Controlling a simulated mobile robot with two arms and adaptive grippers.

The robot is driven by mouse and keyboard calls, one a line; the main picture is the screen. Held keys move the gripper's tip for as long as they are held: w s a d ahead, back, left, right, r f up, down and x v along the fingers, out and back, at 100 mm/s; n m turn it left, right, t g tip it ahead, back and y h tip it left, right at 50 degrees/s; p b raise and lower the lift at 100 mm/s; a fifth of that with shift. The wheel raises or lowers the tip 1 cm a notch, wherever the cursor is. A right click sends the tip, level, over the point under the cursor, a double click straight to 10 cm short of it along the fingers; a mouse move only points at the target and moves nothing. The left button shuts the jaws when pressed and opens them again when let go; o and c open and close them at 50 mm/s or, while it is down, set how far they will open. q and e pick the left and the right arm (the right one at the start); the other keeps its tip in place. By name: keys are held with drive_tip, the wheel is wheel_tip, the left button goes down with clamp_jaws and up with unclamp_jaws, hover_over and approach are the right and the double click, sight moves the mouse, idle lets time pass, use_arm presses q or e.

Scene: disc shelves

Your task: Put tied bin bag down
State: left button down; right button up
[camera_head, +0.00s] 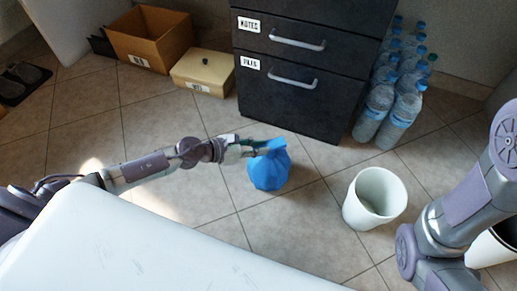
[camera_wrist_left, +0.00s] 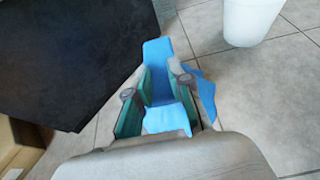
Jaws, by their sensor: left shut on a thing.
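A blue tied bin bag (camera_head: 268,170) shows in the head view just in front of the dark drawer cabinet, over the tiled floor. My left gripper (camera_head: 264,146) comes in from the left and is shut on the top of the bag. In the left wrist view the fingers (camera_wrist_left: 158,95) stand on both sides of the blue bag (camera_wrist_left: 158,55). I cannot tell whether the bag's underside touches the floor. My right arm shows at the right edge of the head view, but its gripper is out of view.
A white bin (camera_head: 362,220) stands right of the bag. A dark drawer cabinet (camera_head: 300,120) stands behind, with several water bottles (camera_head: 400,115) beside it. A cardboard box (camera_head: 150,45) and a lidded box (camera_head: 203,72) stand at the back left. Bare tiles (camera_head: 190,205) lie left of the bag.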

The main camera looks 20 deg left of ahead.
use_arm(q)
drive_tip(key=shift+r, duration=0.15)
drive_tip(key=c, duration=1.5)
unclamp_jaws()
drive_tip(key=shift+f, duration=0.3)
drive_tip(key=o, duration=0.4)
drive_tip(key=shift+o, duration=0.2)
drive_tip(key=shift+r, duration=0.1)
